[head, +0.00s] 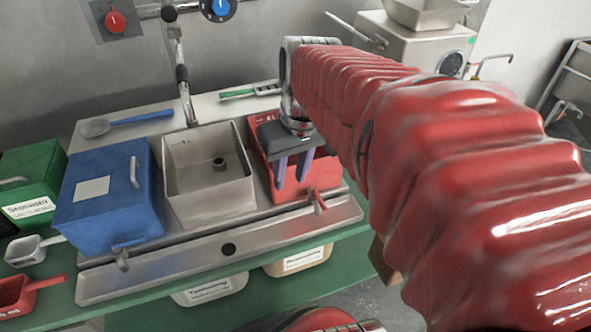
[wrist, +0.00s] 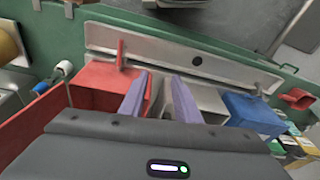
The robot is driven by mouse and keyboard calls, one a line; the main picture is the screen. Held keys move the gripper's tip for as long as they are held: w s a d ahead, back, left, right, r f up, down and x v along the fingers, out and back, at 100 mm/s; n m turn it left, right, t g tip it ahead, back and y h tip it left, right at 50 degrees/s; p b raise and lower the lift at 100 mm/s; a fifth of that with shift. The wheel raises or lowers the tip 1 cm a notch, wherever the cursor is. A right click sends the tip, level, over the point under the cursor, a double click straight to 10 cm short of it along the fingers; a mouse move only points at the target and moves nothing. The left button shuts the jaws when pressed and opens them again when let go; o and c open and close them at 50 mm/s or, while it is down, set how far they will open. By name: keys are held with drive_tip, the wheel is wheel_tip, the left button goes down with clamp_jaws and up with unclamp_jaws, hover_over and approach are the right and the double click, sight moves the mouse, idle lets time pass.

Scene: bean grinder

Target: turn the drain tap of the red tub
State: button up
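The red tub (head: 300,186) sits at the right end of the steel counter; its wall also shows at the left of the wrist view (wrist: 45,110). Its drain tap (head: 318,200), with a red handle, sticks out from the front. In the wrist view the red tap handle (wrist: 120,53) stands up beyond the tub's edge, left of and ahead of my fingers. My gripper (head: 290,184) points down over the red tub. Its two purple fingers (wrist: 160,78) are apart, with nothing seen between them. The tap is clear of the fingers.
A grey sink basin (head: 209,195) and a blue tub (head: 105,205) with its own tap (head: 122,262) stand to the left. A steel front ledge (head: 225,248) with a dark hole runs before them. A blue strainer (head: 125,122) lies behind. A faucet (head: 183,85) rises at the back.

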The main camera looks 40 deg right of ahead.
drive_tip(key=m+g+y, duration=0.2)
hover_over(324, 206)
drive_tip(key=d, duration=0.3)
drive_tip(key=f, duration=0.2)
drive_tip(key=shift+s+d+n, duration=0.1)
drive_tip(key=shift+s+n, duration=0.2)
drive_tip(key=shift+s, duration=0.1)
drive_tip(key=a+f, duration=0.1)
drive_tip(key=f, duration=0.8)
drive_tip(key=a+f, duration=0.1)
drive_tip(key=f, duration=0.3)
drive_tip(key=shift+w+a+f, duration=0.25)
drive_tip(key=shift+w+a, duration=0.05)
drive_tip(key=shift+w, duration=0.1)
clamp_jaws()
drive_tip(key=shift+a, duration=0.1)
